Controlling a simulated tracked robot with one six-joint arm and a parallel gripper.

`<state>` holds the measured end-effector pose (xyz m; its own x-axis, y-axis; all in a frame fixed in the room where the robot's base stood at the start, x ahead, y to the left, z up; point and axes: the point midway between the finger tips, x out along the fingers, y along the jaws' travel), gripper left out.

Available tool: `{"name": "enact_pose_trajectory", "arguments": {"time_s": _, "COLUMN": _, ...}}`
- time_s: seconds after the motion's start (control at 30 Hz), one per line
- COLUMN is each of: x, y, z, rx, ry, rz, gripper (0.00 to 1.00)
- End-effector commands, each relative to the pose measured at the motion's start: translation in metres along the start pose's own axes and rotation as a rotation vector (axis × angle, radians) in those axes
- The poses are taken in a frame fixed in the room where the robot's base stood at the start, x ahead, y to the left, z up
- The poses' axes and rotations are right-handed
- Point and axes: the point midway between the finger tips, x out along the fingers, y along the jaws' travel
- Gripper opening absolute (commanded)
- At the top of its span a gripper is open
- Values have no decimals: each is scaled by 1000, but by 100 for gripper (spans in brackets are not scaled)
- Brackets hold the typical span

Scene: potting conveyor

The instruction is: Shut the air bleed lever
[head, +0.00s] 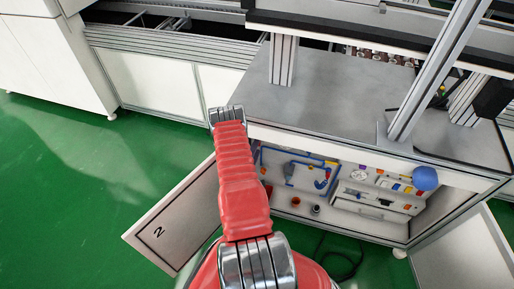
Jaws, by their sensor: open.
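The open cabinet (384,232) under the grey worktop holds blue piping (290,167) on its back wall. A small red and blue fitting (322,183) sits at the right end of the piping. I cannot tell which small part is the air bleed lever or how it is set. My red arm reaches up from the bottom middle to a metal joint by the cabinet's left edge. My gripper is not visible. The arm hides the left part of the cabinet opening.
A left door (168,222) marked 2 and a right door (470,252) stand open. A blue ball (425,178) shows at the cabinet's upper right. The grey worktop (335,105) carries an upright aluminium post (435,75). A dark cable (343,262) lies on the green floor, clear at left.

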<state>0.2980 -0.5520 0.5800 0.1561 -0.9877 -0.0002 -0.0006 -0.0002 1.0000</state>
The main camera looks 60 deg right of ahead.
Motion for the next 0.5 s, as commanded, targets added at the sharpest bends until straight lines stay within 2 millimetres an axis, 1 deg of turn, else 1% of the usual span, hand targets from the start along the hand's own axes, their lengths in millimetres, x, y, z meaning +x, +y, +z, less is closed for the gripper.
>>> {"name": "enact_pose_trajectory", "arguments": {"time_s": 0.03, "x": 6, "y": 0, "z": 1, "rx": 1, "ry": -1, "rz": 2, "gripper": 63}}
{"name": "enact_pose_trajectory", "arguments": {"time_s": 0.1, "x": 12, "y": 0, "z": 1, "rx": 0, "ry": -1, "rz": 1, "gripper": 63}}
{"name": "enact_pose_trajectory", "arguments": {"time_s": 0.2, "x": 16, "y": 0, "z": 1, "rx": -1, "ry": -1, "rz": 0, "gripper": 63}}
{"name": "enact_pose_trajectory", "arguments": {"time_s": 0.47, "x": 17, "y": 0, "z": 1, "rx": -1, "ry": -1, "rz": 0, "gripper": 63}}
{"name": "enact_pose_trajectory", "arguments": {"time_s": 0.5, "x": 17, "y": 0, "z": 1, "rx": -1, "ry": -1, "rz": 0, "gripper": 62}}
